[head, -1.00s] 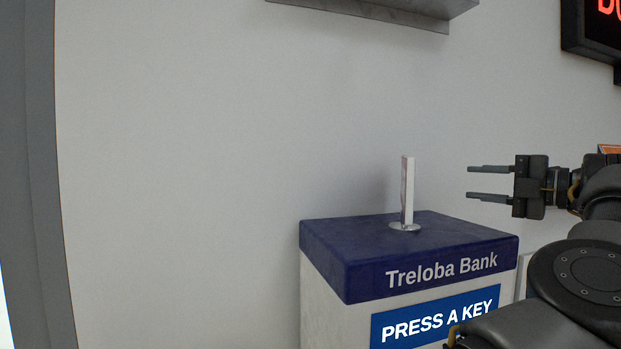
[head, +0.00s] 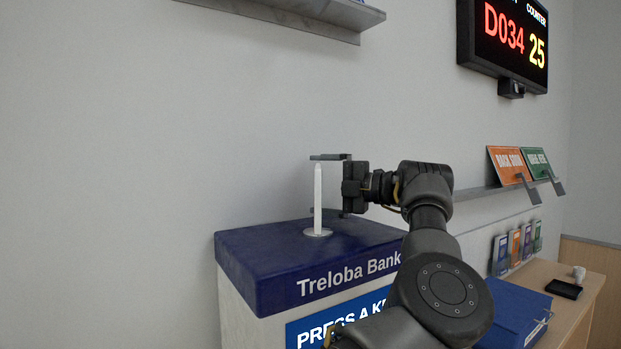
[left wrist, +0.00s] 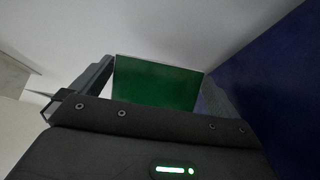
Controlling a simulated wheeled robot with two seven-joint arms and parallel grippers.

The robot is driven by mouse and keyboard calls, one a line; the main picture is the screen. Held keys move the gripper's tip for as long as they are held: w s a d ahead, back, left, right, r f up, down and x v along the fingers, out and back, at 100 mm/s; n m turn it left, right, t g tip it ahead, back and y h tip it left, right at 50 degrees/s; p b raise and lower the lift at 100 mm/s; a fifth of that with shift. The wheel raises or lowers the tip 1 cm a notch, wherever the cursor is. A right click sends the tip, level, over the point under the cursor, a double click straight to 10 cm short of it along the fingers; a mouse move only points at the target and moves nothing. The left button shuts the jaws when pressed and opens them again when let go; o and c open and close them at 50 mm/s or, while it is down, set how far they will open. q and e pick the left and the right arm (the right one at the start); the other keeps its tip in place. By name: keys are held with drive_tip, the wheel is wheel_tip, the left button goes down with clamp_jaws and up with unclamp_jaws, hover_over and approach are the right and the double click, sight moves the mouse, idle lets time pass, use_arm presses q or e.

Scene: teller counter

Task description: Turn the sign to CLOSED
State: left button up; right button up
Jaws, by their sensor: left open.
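The sign (head: 317,195) is a thin upright panel seen edge-on in the head view. It stands on a small round base (head: 317,232) on the dark blue top of the Treloba Bank kiosk (head: 262,250). In the left wrist view a plain green face of the sign (left wrist: 155,85) shows; no lettering can be read. My left gripper (head: 328,185) is open and close at the sign's right side, its upper finger level with the sign's top. In the wrist view the fingers lie either side of the green face; contact cannot be told. My right gripper is not in view.
A grey shelf (head: 290,20) hangs above. A number display (head: 505,40) is high at right. A wall rail (head: 480,193) holds orange and green signs. A wooden desk (head: 572,310) with a blue binder (head: 518,312) is at lower right. The wall left of the kiosk is clear.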

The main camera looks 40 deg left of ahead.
use_arm(q)
drive_tip(key=shift+p+x, duration=0.4)
drive_tip(key=shift+x, duration=0.65)
drive_tip(key=shift+s+a+r, duration=0.1)
drive_tip(key=shift+a, duration=0.2)
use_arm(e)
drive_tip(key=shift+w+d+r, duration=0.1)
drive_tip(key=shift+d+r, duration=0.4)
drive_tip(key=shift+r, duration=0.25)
